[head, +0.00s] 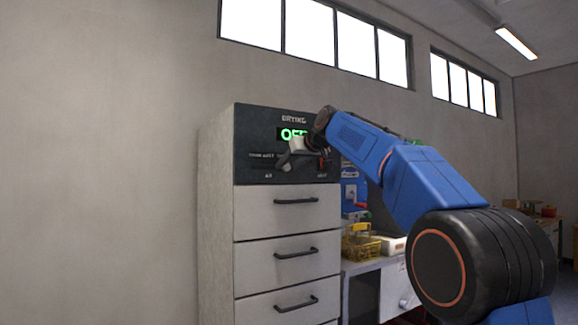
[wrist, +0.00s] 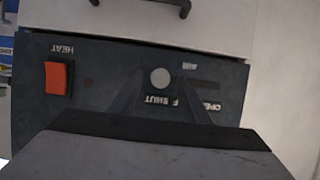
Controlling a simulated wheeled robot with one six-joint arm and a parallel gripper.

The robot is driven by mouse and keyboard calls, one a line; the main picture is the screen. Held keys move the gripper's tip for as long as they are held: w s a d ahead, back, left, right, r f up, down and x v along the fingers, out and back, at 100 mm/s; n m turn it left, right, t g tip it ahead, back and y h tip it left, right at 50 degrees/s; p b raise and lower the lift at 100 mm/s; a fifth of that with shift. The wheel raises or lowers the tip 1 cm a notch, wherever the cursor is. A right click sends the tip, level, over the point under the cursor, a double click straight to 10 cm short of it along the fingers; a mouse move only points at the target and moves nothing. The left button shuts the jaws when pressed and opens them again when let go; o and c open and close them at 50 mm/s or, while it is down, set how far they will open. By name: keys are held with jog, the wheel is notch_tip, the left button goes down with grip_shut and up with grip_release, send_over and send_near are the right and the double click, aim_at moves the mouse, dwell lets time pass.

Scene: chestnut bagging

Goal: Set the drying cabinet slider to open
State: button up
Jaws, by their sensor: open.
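The drying cabinet (head: 217,190) stands left of centre in the head view, with a dark control panel (head: 252,125) on top. The wrist view shows the panel upside down. A round grey slider knob (wrist: 160,78) sits there above the SHUT lettering, with the slot (wrist: 206,83) running right towards the OPEN lettering. My gripper (wrist: 160,92) is open, its two dark fingers on either side of the knob; I cannot tell whether they touch it. In the head view my gripper (head: 288,158) is at the panel and hides the knob.
A red switch (wrist: 58,78) marked HEAT is on the same panel. Drawers with dark handles (head: 296,201) are below. A yellow basket (head: 360,243) stands on a bench to the right.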

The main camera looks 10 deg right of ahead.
jog(key=shift+w+a+f, duration=0.1)
jog(key=shift+w+f, duration=0.05)
jog(key=shift+w, duration=0.05)
grip_shut()
send_near(254, 170)
jog(key=x, duration=0.4)
jog(key=shift+w+f, duration=0.15)
jog(key=shift+w, duration=0.2)
jog(key=shift+a, duration=0.1)
grip_release()
jog(key=shift+s+a, duration=0.1)
jog(key=shift+a, duration=0.05)
